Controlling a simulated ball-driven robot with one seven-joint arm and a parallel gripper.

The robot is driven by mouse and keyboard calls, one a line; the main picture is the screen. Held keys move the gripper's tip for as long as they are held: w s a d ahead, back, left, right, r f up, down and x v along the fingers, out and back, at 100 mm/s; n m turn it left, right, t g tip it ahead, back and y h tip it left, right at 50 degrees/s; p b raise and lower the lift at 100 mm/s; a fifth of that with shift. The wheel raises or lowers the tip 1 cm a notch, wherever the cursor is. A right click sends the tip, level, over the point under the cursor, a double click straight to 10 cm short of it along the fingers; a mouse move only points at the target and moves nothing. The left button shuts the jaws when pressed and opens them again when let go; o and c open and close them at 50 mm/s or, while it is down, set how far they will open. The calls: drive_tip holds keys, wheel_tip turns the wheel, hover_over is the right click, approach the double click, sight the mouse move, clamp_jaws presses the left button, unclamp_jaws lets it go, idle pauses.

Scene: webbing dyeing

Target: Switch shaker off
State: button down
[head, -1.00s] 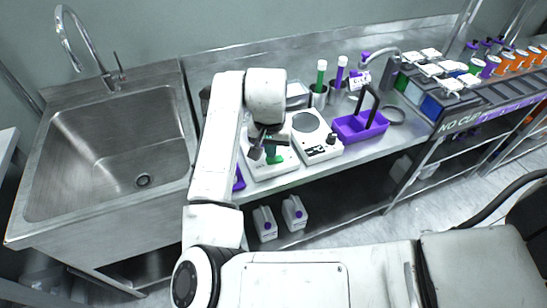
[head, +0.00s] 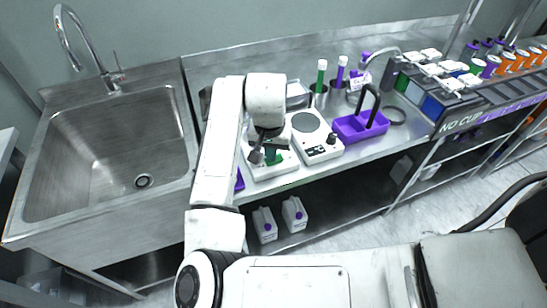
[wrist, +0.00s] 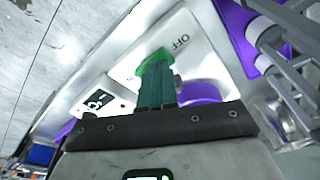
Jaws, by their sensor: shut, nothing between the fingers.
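The shaker (head: 257,171) is a white box on the steel bench, partly hidden behind my arm in the head view. Its white panel (wrist: 195,50) shows the word OFF in the wrist view. A bright green switch (wrist: 154,58) sits on that panel beside the word; green also shows by my gripper in the head view (head: 275,158). My gripper (wrist: 157,80) is shut and empty, its fingers pointing at the green switch. The fingertips overlap the switch in the wrist view; I cannot tell whether they touch it. The fingers hide part of the switch.
A white hotplate (head: 330,152) with a round plate and knobs stands close on the right. Beyond it are a purple caddy (head: 350,133) and metal cups with tubes. A sink (head: 110,140) is at the left. White jugs (head: 294,214) stand below.

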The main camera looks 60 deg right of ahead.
wheel_tip(320, 180, up, 7)
drive_tip(key=p, duration=0.6)
idle(0.3)
idle(0.4)
drive_tip(key=shift+d, duration=0.1)
drive_tip(key=s+d+n+t+h, duration=0.1)
drive_tip(key=s+d+n+h, duration=0.3)
drive_tip(key=d, duration=0.3)
drive_tip(key=s+a+f+n+y, duration=0.2)
drive_tip(key=s+a+f+n, duration=0.2)
drive_tip(key=s+a+f, duration=0.3)
drive_tip(key=s+a+f+n+y+b, duration=0.1)
drive_tip(key=s+a+f+n+y, duration=0.2)
drive_tip(key=s+a+f, duration=0.3)
drive_tip(key=s+a+n, duration=0.1)
drive_tip(key=s+a, duration=0.2)
drive_tip(key=a, duration=0.4)
drive_tip(key=shift+f+g, duration=0.4)
